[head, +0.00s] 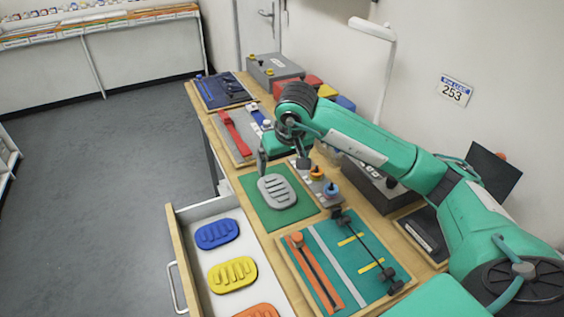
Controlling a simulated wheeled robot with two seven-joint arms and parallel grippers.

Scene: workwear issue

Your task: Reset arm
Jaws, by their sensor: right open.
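My right arm comes in from the right, and its gripper (282,160) hangs above the table, open and pointing down. Just below it a grey slotted pad (277,191) lies flat on a green mat (252,214). The gripper seems apart from the pad; the exact gap is hard to judge. My left gripper does not show.
An open drawer (172,228) at the front left holds a blue pad (217,234), a yellow pad (232,274) and an orange pad (256,311). A teal board (325,239) with straps lies nearer. A lamp (386,75) stands behind. Floor at left is clear.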

